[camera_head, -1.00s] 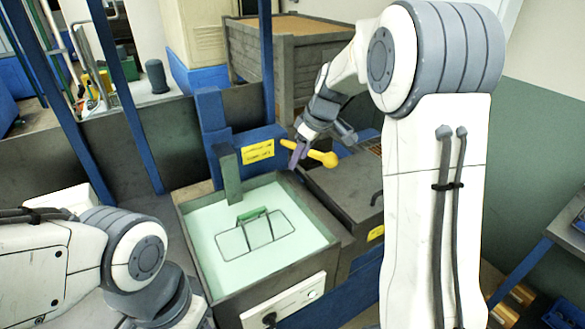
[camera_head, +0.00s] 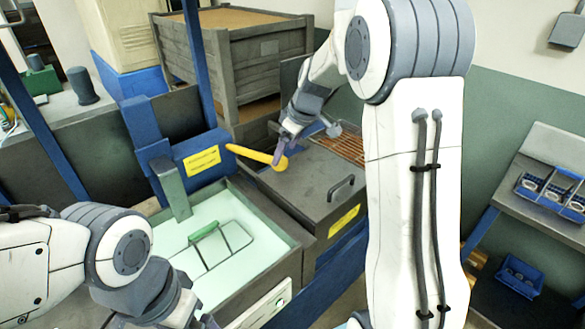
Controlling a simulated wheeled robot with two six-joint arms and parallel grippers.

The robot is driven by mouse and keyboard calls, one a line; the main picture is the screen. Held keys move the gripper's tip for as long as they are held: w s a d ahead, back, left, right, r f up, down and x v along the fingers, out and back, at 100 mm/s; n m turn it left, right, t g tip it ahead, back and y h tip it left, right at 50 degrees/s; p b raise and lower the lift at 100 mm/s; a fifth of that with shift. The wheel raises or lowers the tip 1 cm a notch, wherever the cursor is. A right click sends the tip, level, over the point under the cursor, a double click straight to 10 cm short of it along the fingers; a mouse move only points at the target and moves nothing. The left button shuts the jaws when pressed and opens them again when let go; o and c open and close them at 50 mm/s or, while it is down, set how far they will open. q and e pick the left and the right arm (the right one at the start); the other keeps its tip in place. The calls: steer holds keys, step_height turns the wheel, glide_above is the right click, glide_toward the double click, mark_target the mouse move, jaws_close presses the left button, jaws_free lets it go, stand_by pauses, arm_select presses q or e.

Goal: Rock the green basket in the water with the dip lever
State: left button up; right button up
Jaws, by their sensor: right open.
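The yellow dip lever (camera_head: 252,154) sticks out to the right from a blue housing (camera_head: 190,160) with a yellow label, and ends in a round knob. My right gripper (camera_head: 279,159) is open at the knob end, its purple-grey fingers overlapping the knob; I cannot tell whether they touch it. The wire basket (camera_head: 225,243) with its green handle (camera_head: 205,231) lies in the pale green water (camera_head: 240,262) of the dark tank. My left arm reaches in at the lower left, and its gripper is not in view.
A dark lidded box (camera_head: 310,190) with a handle stands right of the tank. A grey post (camera_head: 172,190) rises at the tank's back edge. A large crate (camera_head: 235,65) stands behind. A shelf with a blue tray (camera_head: 550,195) is at the far right.

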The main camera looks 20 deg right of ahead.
mark_target(277, 169)
steer(key=p+x, duration=0.2)
steer(key=x, duration=0.7)
steer(key=shift+f, duration=0.25)
jaws_close()
